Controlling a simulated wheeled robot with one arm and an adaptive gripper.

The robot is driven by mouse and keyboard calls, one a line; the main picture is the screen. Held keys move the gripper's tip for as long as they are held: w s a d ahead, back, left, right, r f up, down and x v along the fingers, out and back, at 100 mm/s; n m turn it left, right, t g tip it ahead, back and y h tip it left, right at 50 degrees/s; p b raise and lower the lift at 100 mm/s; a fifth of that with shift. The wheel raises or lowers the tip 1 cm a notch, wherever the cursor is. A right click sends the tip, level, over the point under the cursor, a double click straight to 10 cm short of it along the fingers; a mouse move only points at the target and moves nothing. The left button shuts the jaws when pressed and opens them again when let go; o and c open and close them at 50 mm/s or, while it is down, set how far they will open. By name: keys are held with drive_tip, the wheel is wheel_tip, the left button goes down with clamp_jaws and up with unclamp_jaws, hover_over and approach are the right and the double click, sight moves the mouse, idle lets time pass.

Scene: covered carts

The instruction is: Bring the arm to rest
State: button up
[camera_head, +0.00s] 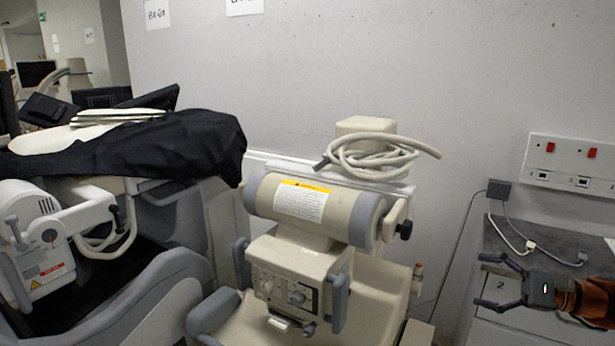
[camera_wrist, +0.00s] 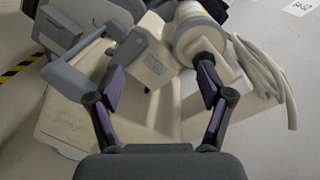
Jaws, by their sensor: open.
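My gripper (camera_head: 492,282) is at the lower right of the head view, its two dark fingers spread apart and pointing left. Nothing is between the fingers. Part of my orange arm shows behind it at the right edge. In the wrist view my gripper (camera_wrist: 158,85) is also open and empty, with the beige medical machine beyond the fingertips. How far the fingers are from the machine is hard to tell, but they look apart from it in the head view.
A beige machine (camera_head: 300,262) with a coiled cable (camera_head: 365,158) stands mid-view. A black cover (camera_head: 190,142) drapes a cart at left. A grey cabinet (camera_head: 510,322) stands behind my gripper, below a wall socket panel (camera_head: 570,163).

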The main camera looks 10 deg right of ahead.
drive_tip(key=s+a+n+g+h, duration=0.25)
drive_tip(key=a+n+g, duration=0.25)
drive_tip(key=a, duration=0.9)
drive_tip(key=s+a+n+g+h, duration=0.1)
drive_tip(key=s+a+n+g, duration=0.35)
drive_tip(key=a, duration=0.95)
drive_tip(key=s+a+f+n+g+h, duration=0.3)
drive_tip(key=s+a+f+h, duration=0.15)
drive_tip(key=s, duration=0.25)
drive_tip(key=s+d+f+n+h, duration=0.3)
drive_tip(key=s+d+f+h, duration=0.2)
drive_tip(key=s, duration=0.5)
drive_tip(key=shift+d+f+h, duration=0.3)
drive_tip(key=shift+f+h, duration=0.1)
drive_tip(key=shift+h, duration=0.1)
drive_tip(key=shift+s+n+t, duration=0.1)
drive_tip(key=shift+n+t, duration=0.15)
drive_tip(key=shift+c, duration=0.4)
